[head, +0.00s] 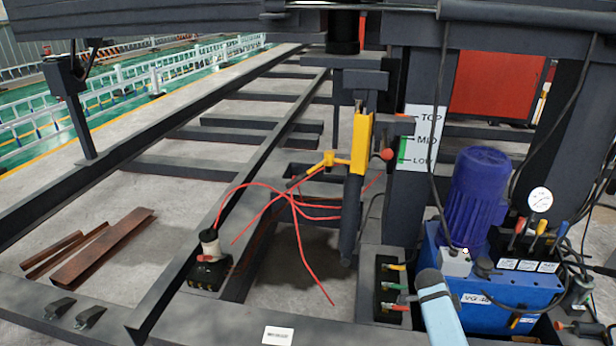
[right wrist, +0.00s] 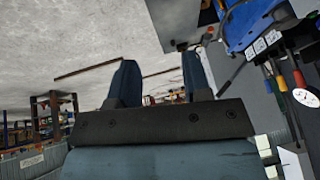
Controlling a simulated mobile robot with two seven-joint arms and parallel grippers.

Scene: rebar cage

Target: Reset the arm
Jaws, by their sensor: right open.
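My right gripper (right wrist: 158,72) shows in the right wrist view with its two dark fingers apart and nothing between them. Grey concrete floor shows behind the fingers, and they appear clear of any object. In the head view, a light blue and dark arm part of mine (head: 440,308) rises from the bottom edge, in front of the blue hydraulic unit (head: 480,298). I cannot make out the fingers there. My left gripper is in neither view.
A dark steel frame (head: 185,270) fills the head view's left and middle. A yellow clamp (head: 361,145) hangs on a post, with red cables (head: 293,200) below. A blue motor (head: 478,195), a gauge (head: 540,199) and levers stand at right. Rusty bars (head: 103,250) lie on the floor.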

